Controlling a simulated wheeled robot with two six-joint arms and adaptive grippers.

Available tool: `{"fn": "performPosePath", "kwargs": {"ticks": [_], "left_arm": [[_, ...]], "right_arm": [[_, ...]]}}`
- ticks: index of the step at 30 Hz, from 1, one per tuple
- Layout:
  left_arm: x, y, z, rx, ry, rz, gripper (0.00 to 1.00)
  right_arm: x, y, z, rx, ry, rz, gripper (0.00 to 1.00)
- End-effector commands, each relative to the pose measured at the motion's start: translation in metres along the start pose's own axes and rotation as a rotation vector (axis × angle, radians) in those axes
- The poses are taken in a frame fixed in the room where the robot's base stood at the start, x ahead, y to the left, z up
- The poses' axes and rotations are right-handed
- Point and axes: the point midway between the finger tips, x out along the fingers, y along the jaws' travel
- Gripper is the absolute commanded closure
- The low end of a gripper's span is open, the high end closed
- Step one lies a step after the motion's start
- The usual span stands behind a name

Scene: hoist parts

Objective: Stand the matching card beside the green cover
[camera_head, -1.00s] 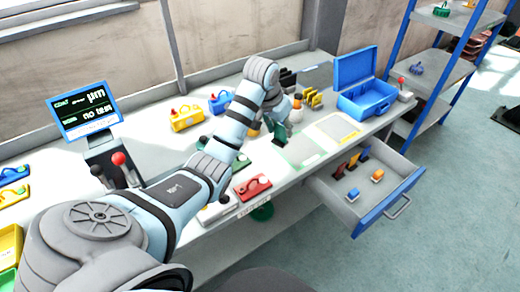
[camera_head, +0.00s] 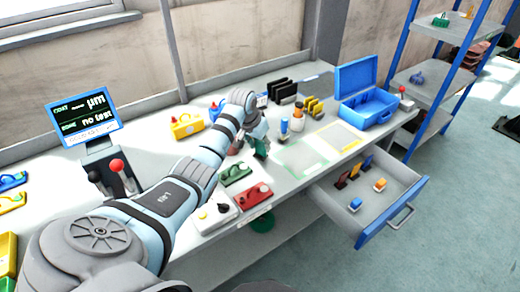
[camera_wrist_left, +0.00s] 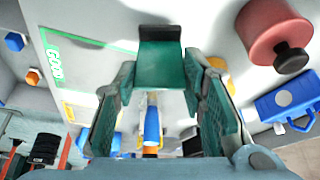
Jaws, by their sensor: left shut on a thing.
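My left gripper (camera_head: 260,146) is above the table, a little behind and to the right of the cover. In the left wrist view its teal fingers (camera_wrist_left: 160,85) are shut on a dark green piece (camera_wrist_left: 160,48), which appears to be a card. The fingers and the piece have similar colours, so its full shape is hard to tell. It is apart from the cover. My right gripper is not in view.
A red cover (camera_head: 254,195) and a white plate (camera_head: 214,216) lie near the green cover. Bottles (camera_head: 297,118), a green-outlined mat (camera_head: 303,158) and a blue case (camera_head: 368,105) are to the right. An open drawer (camera_head: 405,203) juts out in front.

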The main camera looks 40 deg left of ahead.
Motion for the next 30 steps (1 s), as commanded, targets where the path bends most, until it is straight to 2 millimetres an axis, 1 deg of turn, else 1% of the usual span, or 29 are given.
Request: {"fn": "performPosePath", "kwargs": {"ticks": [1,3,11,12,15,25,28,30], "left_arm": [[0.011,0.0,0.005,-0.001,-0.003,0.001,1.0],[0.017,0.0,0.007,-0.001,0.0,0.0,1.0],[0.017,0.0,0.007,0.0,0.0,0.0,1.0],[0.017,0.0,0.007,0.0,0.0,0.0,0.58],[0.017,0.0,0.007,0.0,0.0,0.0,0.43],[0.015,0.0,0.006,0.0,0.001,0.0,0.43],[0.004,-0.001,0.005,0.001,0.002,-0.002,0.43],[-0.01,0.0,0.005,0.001,0.002,-0.001,0.43]], "right_arm": [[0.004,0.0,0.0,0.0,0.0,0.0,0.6],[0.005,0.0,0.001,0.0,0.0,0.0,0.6],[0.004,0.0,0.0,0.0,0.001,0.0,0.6],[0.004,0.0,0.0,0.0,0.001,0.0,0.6],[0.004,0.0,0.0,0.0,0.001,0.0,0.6],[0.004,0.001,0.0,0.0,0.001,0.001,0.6],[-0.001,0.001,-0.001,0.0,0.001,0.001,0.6],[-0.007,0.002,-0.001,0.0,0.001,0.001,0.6]]}}
